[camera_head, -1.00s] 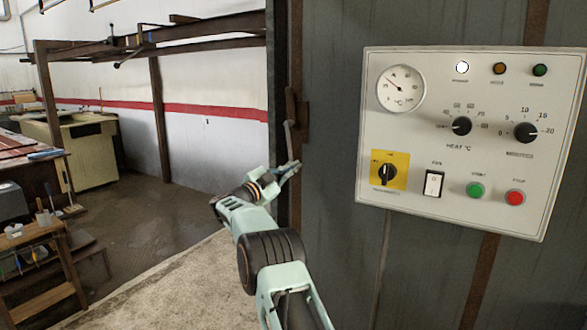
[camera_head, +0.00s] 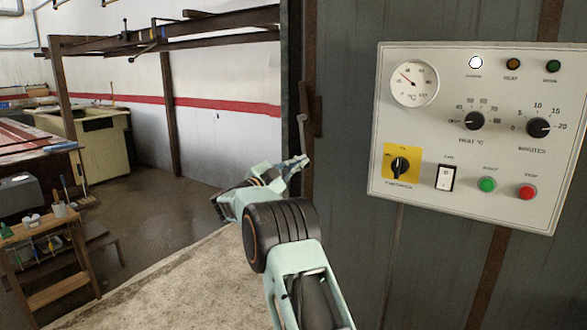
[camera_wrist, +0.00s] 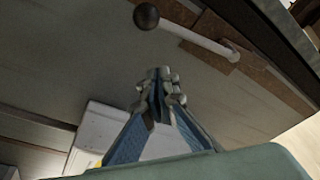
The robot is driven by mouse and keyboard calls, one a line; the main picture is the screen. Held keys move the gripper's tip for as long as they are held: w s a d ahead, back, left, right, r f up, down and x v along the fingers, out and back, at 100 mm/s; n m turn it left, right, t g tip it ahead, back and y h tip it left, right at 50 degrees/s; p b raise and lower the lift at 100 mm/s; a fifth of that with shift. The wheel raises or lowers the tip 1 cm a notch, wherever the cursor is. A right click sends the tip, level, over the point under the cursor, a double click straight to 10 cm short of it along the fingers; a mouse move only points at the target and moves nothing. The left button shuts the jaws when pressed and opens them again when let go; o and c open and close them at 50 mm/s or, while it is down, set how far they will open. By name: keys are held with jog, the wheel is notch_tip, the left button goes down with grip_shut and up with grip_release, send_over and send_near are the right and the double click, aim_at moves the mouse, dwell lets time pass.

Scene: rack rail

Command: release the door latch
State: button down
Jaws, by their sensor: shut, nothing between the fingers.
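The door latch is a pale lever (camera_head: 303,133) on a rusty brown plate on the grey metal door's left edge. In the wrist view the lever is a light rod (camera_wrist: 195,38) with a dark ball knob (camera_wrist: 146,16) at its left end and a pivot on the rusty plate at its right. My gripper (camera_head: 302,161) is at the lower end of the lever in the head view. In the wrist view my gripper (camera_wrist: 160,84) is shut and empty, with a gap between its fingertips and the rod. Contact is not visible. The knob is not clear in the head view.
A control panel (camera_head: 470,150) with dials, switches and buttons is on the grey wall to the right of the latch. On the left are a small wooden tool stand (camera_head: 50,265) and a cream cabinet (camera_head: 100,145). The floor between them and the door is open.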

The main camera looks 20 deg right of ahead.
jog(key=shift+v, duration=1.4)
